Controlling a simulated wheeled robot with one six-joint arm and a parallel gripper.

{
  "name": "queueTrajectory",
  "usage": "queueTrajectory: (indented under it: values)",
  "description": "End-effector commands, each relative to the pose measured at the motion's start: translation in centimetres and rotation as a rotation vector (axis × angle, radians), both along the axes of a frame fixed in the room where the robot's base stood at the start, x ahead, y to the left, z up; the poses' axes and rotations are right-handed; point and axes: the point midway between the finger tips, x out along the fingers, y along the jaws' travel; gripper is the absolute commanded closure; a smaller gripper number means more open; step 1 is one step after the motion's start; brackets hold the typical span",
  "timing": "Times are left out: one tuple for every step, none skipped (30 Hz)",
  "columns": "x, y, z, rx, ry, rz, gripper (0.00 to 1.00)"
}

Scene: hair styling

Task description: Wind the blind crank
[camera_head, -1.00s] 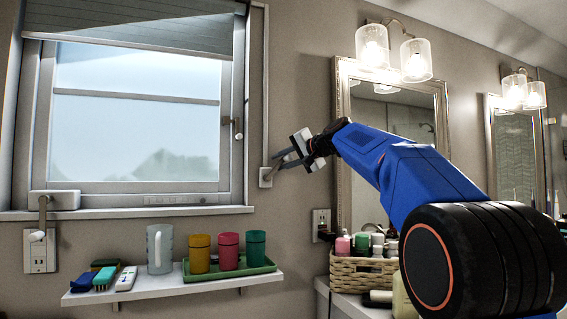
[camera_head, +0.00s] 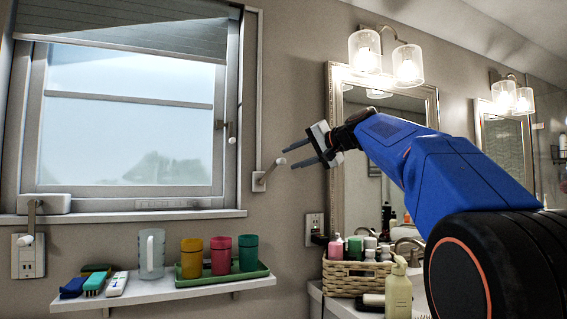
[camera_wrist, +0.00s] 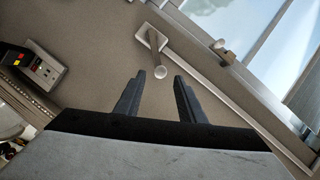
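The blind crank at the right of the window has a small pale wall box (camera_head: 259,181) below a vertical rail. Its short arm ends in a round knob (camera_head: 281,161). The wrist view shows the crank arm (camera_wrist: 153,45) and the knob (camera_wrist: 160,72) closely. My gripper (camera_head: 288,158) is open, its two dark fingers spread and pointing at the wall. In the wrist view the knob appears in line with the gap between the fingertips (camera_wrist: 159,76). I see no contact, and the exact depth between tips and knob is unclear.
A second crank (camera_head: 31,220) hangs from the box at the sill's left. A shelf (camera_head: 150,290) holds cups, a jug and brushes. A basket of bottles (camera_head: 345,278) and a pump bottle (camera_head: 398,292) stand below the mirror. An outlet (camera_head: 314,228) is on the wall.

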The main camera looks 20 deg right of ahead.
Motion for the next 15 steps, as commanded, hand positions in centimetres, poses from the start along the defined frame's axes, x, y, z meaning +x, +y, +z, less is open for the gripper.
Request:
queueTrajectory:
  values:
    - [-1.0, -0.4, 0.3, -0.001, -0.001, -0.003, 0.64]
    - [-1.6, -0.6, 0.4, -0.002, -0.002, -0.003, 0.64]
    - [-2.3, -0.9, 0.6, -0.002, -0.002, -0.003, 0.64]
    - [-2.8, -1.1, 0.7, -0.001, -0.001, -0.002, 0.64]
    - [-3.2, -1.3, 0.8, 0.000, -0.001, -0.003, 0.64]
    - [-3.9, -1.4, 0.9, 0.000, -0.002, -0.003, 0.64]
    - [-4.3, -1.5, 1.0, 0.000, -0.001, -0.001, 0.64]
    - [-4.7, -1.7, 1.1, 0.000, -0.001, -0.002, 0.64]
    - [-5.1, -1.9, 1.2, 0.000, 0.000, -0.002, 0.64]
    - [-5.4, -2.0, 1.3, 0.000, 0.000, -0.001, 0.64]
    - [-5.7, -2.1, 1.3, 0.000, 0.000, 0.000, 0.64]
    - [-6.0, -2.2, 1.4, 0.001, 0.000, 0.000, 0.64]
    - [-6.2, -2.3, 1.4, 0.001, 0.000, 0.000, 0.64]
    - [-6.4, -2.3, 1.5, 0.001, 0.000, 0.000, 0.64]
    - [-6.5, -2.4, 1.5, 0.000, -0.001, 0.000, 0.64]
